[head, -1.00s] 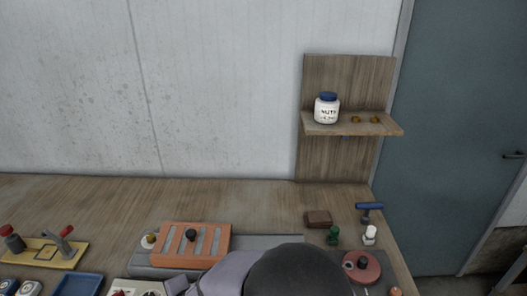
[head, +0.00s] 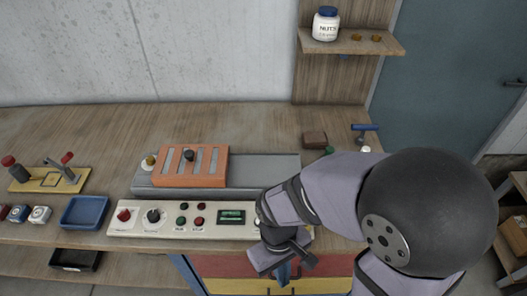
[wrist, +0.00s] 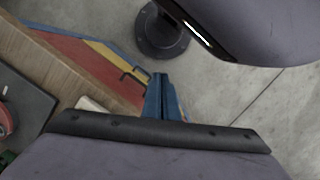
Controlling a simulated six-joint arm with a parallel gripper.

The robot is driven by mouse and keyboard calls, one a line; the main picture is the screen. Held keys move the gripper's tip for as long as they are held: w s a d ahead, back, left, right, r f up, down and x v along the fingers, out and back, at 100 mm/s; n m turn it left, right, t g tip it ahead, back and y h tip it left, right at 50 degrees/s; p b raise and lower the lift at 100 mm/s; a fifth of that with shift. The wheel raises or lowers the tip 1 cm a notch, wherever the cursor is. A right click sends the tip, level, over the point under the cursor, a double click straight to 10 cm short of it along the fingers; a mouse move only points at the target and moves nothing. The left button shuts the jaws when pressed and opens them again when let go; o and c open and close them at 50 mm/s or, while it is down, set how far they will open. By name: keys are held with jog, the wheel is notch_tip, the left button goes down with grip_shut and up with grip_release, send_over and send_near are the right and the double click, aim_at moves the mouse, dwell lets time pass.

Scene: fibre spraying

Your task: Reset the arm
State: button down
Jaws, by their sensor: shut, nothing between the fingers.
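My gripper (head: 284,272) hangs in front of the workbench's front edge, beside the red and yellow drawers in the head view. In the wrist view the blue fingers of my gripper (wrist: 163,97) are together, with nothing between them. My arm reaches in from the right and covers the right end of the bench in the head view.
The workbench (head: 90,140) carries a control panel (head: 185,218), an orange slotted block (head: 190,166), a blue tray (head: 84,212) and a yellow lever board (head: 50,180). A shelf (head: 350,47) holds a white jar (head: 326,25).

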jog(key=w+d+r+m+t, duration=0.1)
jog(key=w+d+r+m, duration=0.1)
jog(key=d, duration=0.3)
jog(key=w+d+r+m+t+y, duration=0.1)
jog(key=w+d+r+m, duration=0.1)
jog(key=w+d+m, duration=0.1)
jog(key=shift+d+m, duration=0.6)
jog(key=shift+d, duration=0.55)
jog(key=shift+w+r, duration=0.1)
dwell(3.1)
